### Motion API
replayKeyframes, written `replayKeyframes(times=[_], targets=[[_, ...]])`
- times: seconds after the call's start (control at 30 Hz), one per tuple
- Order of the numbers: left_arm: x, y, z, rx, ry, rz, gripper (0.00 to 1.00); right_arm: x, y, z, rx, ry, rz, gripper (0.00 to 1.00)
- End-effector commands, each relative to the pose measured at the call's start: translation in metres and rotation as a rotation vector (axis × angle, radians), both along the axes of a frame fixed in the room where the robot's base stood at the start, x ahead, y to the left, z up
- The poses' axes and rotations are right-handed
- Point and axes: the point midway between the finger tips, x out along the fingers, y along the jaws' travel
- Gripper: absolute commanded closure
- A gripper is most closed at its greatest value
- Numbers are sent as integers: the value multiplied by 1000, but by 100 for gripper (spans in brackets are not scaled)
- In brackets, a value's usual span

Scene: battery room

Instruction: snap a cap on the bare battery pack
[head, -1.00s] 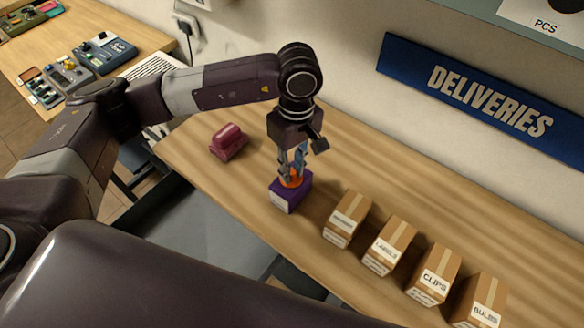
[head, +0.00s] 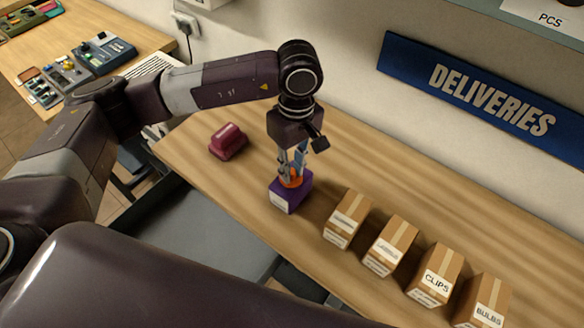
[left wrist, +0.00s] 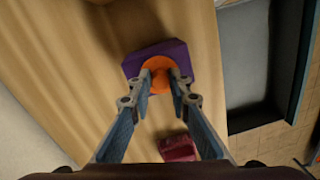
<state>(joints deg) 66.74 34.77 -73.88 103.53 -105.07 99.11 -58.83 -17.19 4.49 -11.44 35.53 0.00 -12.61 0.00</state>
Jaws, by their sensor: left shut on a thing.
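A purple battery pack (head: 288,199) with a pale label stands on the wooden bench, below my left gripper. An orange cap (head: 291,183) sits at the top of the purple pack; whether it is fully seated cannot be told. My left gripper (head: 292,176) points down with its fingers on both sides of the cap, shut on it. In the left wrist view, the cap (left wrist: 158,70) lies between the fingertips (left wrist: 160,82) over the purple pack (left wrist: 178,52). A crimson block (head: 228,142) with a rounded top stands farther left on the bench. My right gripper is not in view.
Several labelled cardboard boxes (head: 391,246) stand in a row to the right of the purple pack. A blue DELIVERIES sign (head: 480,100) is on the wall behind. The bench (head: 400,187) is clear between boxes and wall. Another table with devices (head: 75,68) is at the upper left.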

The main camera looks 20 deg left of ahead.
Motion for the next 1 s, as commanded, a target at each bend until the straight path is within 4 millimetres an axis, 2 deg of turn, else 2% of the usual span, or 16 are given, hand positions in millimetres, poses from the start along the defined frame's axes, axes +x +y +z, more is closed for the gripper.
replayKeyframes(times=[0.4,0.43,0.6,0.8,0.93,1.0], targets=[[0,0,0,0,0,0,95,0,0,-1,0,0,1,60],[0,0,0,0,0,0,79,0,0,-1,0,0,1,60],[0,0,0,0,0,0,62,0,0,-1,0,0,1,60],[0,0,0,0,0,0,61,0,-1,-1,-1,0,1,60],[0,0,0,0,0,0,47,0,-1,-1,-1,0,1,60],[0,0,0,0,0,0,45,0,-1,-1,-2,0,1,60]])
